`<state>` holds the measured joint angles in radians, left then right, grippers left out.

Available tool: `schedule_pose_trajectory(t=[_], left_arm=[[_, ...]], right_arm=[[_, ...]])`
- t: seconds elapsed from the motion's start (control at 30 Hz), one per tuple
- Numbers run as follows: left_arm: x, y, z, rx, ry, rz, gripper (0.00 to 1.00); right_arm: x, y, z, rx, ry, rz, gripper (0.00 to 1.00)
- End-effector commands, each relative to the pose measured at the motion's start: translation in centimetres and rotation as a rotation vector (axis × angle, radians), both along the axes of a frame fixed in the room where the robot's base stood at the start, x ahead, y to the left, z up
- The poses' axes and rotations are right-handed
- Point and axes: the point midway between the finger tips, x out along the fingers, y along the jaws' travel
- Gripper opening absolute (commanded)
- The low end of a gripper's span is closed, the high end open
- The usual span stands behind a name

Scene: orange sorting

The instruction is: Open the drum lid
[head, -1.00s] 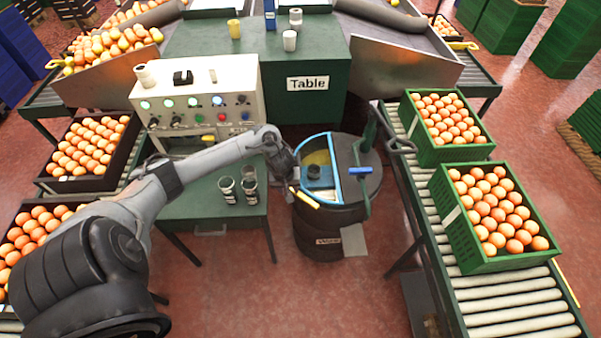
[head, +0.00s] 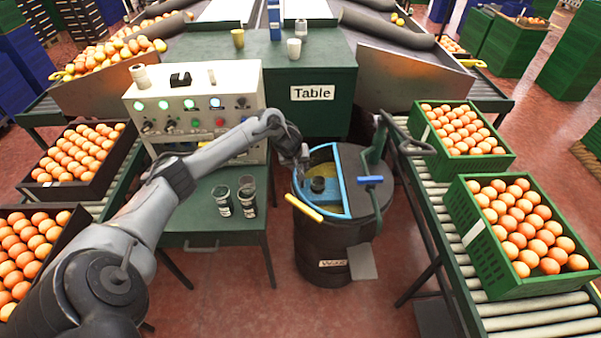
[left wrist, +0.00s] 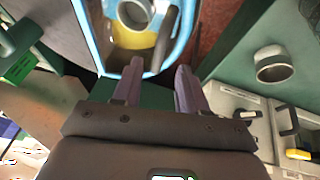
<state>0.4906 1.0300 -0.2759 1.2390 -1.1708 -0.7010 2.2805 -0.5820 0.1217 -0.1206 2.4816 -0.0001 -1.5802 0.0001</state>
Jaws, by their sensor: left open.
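The black drum (head: 322,243) stands upright on the floor between the small table and the right conveyor. On its top, a blue-rimmed half-round section (head: 347,193) frames a yellowish interior with a dark round part in it; I cannot tell whether a clear lid covers it. A yellow bar (head: 303,207) sticks out at the front left. My left gripper (head: 303,165) is at the back-left rim of this section, and contact is unclear. In the left wrist view its fingers (left wrist: 155,85) are apart and empty, with the blue rim (left wrist: 95,45) just beyond them. My right gripper is not in view.
A green post (head: 377,140) and a blue handle (head: 370,180) rise on the drum's right side. A control panel (head: 195,105) is behind my arm. Green orange crates (head: 487,240) line the right conveyor.

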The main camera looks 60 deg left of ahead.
Motion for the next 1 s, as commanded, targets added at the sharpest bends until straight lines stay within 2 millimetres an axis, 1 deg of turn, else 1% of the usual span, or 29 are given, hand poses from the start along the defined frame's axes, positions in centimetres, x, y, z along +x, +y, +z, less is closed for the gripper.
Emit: schedule_pose_trajectory(t=[0.03, 0.1, 0.3, 0.43, 0.7, 0.73, 0.77, 1.0], left_arm=[[0.3, 0.1, -1.2, -0.003, 0.000, 0.002, 0.42], [0.6, 0.4, -2.0, -0.001, 0.000, 0.002, 0.42], [1.3, 0.9, -3.5, 0.000, 0.000, 0.001, 0.42], [1.4, 1.0, -3.9, 0.000, -0.001, 0.000, 0.42], [1.5, 1.0, -3.9, 0.000, 0.000, 0.000, 0.42], [1.5, 1.0, -3.9, 0.000, 0.000, 0.000, 0.41], [1.5, 1.0, -3.9, 0.000, 0.000, -0.001, 0.36], [1.5, 1.0, -3.9, 0.000, 0.000, -0.001, 0.00]], right_arm=[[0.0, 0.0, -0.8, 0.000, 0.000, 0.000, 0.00], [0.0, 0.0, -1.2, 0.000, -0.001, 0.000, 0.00], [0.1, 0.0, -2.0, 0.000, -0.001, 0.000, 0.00], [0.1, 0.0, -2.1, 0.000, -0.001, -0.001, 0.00], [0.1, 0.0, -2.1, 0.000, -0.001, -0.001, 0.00], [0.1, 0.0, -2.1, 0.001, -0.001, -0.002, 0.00], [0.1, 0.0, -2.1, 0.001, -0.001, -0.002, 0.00], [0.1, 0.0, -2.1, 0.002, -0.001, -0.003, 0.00]])
